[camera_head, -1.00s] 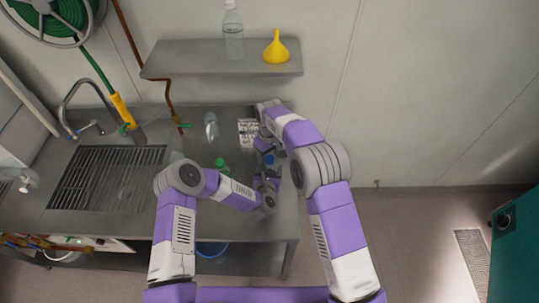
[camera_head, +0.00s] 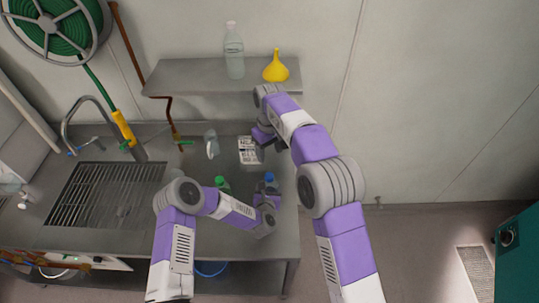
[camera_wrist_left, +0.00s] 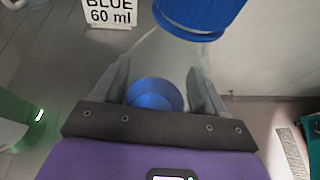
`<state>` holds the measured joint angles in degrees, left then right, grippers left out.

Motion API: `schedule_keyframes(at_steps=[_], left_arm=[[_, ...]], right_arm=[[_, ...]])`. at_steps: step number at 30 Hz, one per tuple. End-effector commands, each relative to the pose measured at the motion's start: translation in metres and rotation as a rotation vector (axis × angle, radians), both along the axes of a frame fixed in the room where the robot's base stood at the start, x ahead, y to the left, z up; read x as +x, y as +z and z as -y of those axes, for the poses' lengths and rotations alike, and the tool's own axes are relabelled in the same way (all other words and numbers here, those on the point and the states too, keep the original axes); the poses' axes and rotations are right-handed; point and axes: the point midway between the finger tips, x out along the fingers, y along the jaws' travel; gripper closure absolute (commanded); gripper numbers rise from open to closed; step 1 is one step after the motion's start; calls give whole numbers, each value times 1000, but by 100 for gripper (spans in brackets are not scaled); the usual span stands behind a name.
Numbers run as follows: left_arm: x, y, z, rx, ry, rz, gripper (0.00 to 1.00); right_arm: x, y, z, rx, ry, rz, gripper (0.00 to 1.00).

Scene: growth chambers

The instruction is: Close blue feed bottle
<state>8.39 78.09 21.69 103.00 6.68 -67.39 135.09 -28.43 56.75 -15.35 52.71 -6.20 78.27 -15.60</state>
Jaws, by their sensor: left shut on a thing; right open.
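The blue feed bottle is clear, with blue liquid (camera_wrist_left: 155,95) low inside. Its blue cap (camera_head: 270,177) shows at the top of the bottle in the head view. In the left wrist view the cap (camera_wrist_left: 200,14) sits over the neck; I cannot tell how tight it is. My left gripper (camera_wrist_left: 160,92) is shut on the bottle's clear body, one finger on each side. My right gripper (camera_head: 262,135) is open, apart from the bottle and behind it, near the printed cards; its fingertips are hard to make out.
A green-capped bottle (camera_head: 221,183) stands left of the blue one. Printed cards (camera_head: 248,150) and a clear jug (camera_head: 211,144) are farther back. The sink (camera_head: 105,195) lies left. A shelf (camera_head: 200,78) holds a clear bottle (camera_head: 233,50) and yellow funnel (camera_head: 276,66).

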Motion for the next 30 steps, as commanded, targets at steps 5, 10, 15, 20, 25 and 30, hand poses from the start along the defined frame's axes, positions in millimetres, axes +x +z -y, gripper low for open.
schedule_keyframes(at_steps=[5,10,15,20,25,30], left_arm=[[0,1,0,0,0,1,100],[0,0,0,0,0,1,7],[0,0,0,0,0,1,0],[-2,1,0,0,0,0,0],[-16,6,-3,0,0,-1,0],[-40,16,-5,-1,-1,-1,0]], right_arm=[[0,0,0,0,0,0,38],[0,0,0,0,0,0,38],[0,0,0,0,0,0,38],[0,-1,0,0,0,0,38],[0,-3,0,0,0,0,38],[0,-6,0,0,0,0,38]])
